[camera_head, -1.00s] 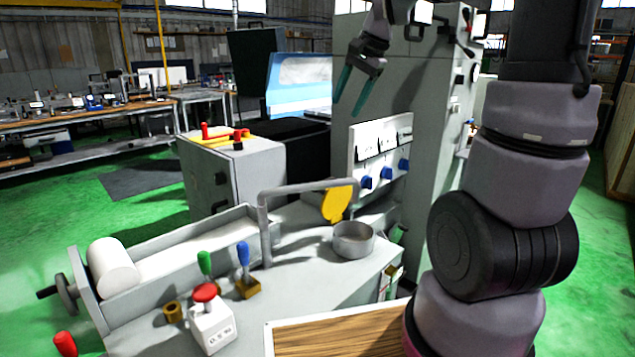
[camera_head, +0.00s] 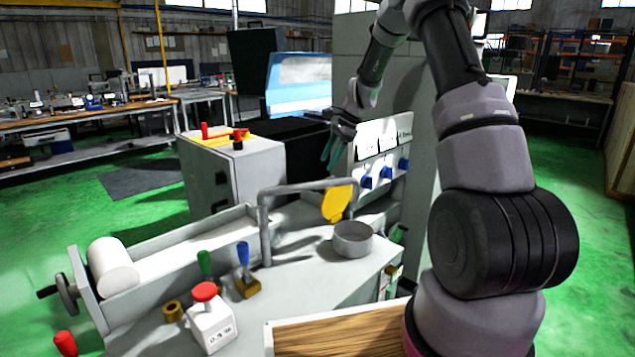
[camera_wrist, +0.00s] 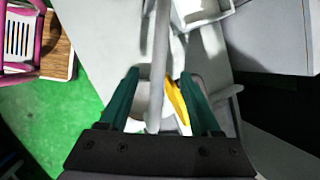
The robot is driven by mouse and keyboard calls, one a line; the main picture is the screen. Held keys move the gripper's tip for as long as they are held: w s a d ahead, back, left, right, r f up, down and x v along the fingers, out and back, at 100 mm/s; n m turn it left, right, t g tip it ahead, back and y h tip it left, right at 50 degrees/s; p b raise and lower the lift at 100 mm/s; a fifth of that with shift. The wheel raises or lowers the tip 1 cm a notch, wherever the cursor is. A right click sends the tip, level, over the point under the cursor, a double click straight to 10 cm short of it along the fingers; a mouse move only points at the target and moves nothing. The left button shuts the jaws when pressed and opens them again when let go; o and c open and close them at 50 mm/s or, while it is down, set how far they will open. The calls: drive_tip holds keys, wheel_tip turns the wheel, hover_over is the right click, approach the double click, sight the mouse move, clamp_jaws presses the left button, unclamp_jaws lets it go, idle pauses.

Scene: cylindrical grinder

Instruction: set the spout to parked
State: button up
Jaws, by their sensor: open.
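The spout is a grey bent pipe (camera_head: 305,187) that rises from the machine top and arches right, its end over a round grey cup (camera_head: 352,240). A yellow plate (camera_head: 337,204) hangs by the pipe's right end. My gripper (camera_head: 332,158) is open and points down, above the right part of the pipe. In the wrist view the pipe (camera_wrist: 160,50) runs between the two teal fingers (camera_wrist: 160,78), with the yellow plate (camera_wrist: 176,100) beside it near the right finger. The pipe looks lower than the fingertips; no contact shows.
A white panel with blue knobs (camera_head: 385,172) stands close behind and right of my gripper. Green (camera_head: 205,264) and blue (camera_head: 243,255) levers and a red-button box (camera_head: 211,325) stand in front. A grey cabinet (camera_head: 235,170) with red handles is behind.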

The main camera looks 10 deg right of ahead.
drive_tip(key=x, duration=0.9)
clamp_jaws()
idle(1.2)
